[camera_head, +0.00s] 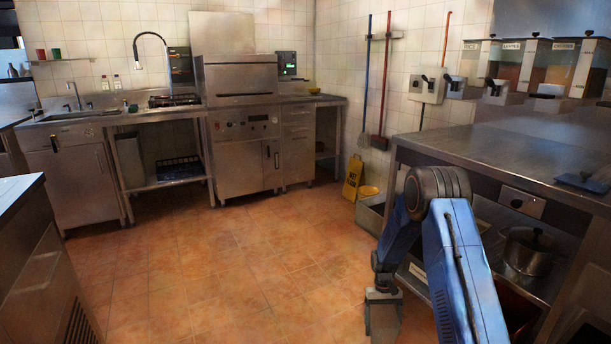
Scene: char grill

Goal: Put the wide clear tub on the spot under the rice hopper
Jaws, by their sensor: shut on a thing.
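My gripper (383,312) hangs low over the floor at the lower middle, left of the steel counter, pointing down. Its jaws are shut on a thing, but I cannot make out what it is. The wide clear tub cannot be made out in this view. The rice hopper (481,59) is the leftmost of several clear-fronted hoppers on the back right wall, with a pale label that seems to read "RICE". The steel counter (480,150) runs below the hoppers. The surface just under the rice hopper looks bare, and I cannot see a marked spot there.
A dark flat item (583,183) lies on the counter's right. A pot (530,250) stands on its lower shelf. A yellow floor sign (354,177) and a grey bin (370,215) stand by the counter's far end. The tiled floor (220,260) is clear at left.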

